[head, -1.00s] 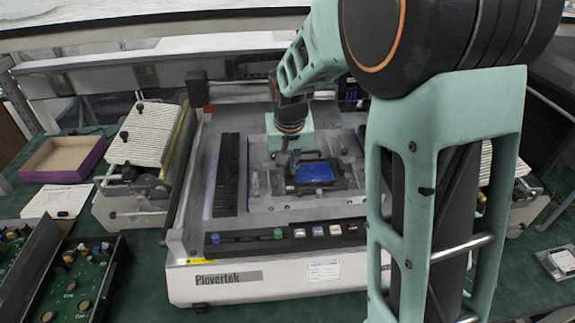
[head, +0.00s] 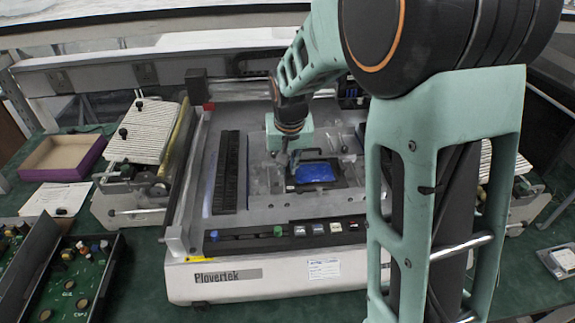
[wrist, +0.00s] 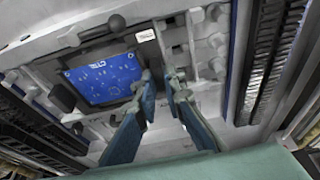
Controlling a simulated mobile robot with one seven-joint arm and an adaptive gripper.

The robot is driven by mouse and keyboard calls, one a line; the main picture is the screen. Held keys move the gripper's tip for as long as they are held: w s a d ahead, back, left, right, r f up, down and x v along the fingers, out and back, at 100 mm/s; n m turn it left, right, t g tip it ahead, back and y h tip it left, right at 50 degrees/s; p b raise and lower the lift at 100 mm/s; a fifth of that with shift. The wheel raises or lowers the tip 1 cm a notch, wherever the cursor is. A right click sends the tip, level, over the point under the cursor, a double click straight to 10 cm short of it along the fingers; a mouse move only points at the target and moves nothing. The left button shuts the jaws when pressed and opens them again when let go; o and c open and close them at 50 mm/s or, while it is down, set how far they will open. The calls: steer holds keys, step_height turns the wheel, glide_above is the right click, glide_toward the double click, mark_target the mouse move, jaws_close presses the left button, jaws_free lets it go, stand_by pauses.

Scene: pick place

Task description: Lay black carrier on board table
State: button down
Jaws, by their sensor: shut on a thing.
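The black carrier (head: 338,182) is a flat dark frame with a blue circuit board on it. It is over the middle of the grey board table (head: 270,212) of the white machine. My gripper (head: 292,168) is at the carrier's left side and shut on it. The wrist view shows the carrier (wrist: 68,97) left of my gripper's fingers (wrist: 160,82), with the blue board facing up. The exact grip point is hard to see. I cannot tell whether the carrier touches the table or is just above it.
A black slotted rail (head: 229,172) runs along the table's left. A strip of buttons (head: 300,231) lines the front. A ribbed feeder (head: 140,135) and a purple-sided box (head: 62,157) stand left. My arm hides much of the machine's right side.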

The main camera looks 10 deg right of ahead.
steer(key=c, duration=1.9)
jaws_free()
steer(key=shift+c, duration=0.2)
steer(key=c, duration=0.4)
steer(key=shift+o, duration=0.2)
steer(key=shift+r+p, duration=2.4)
steer(key=shift+r, duration=1.15)
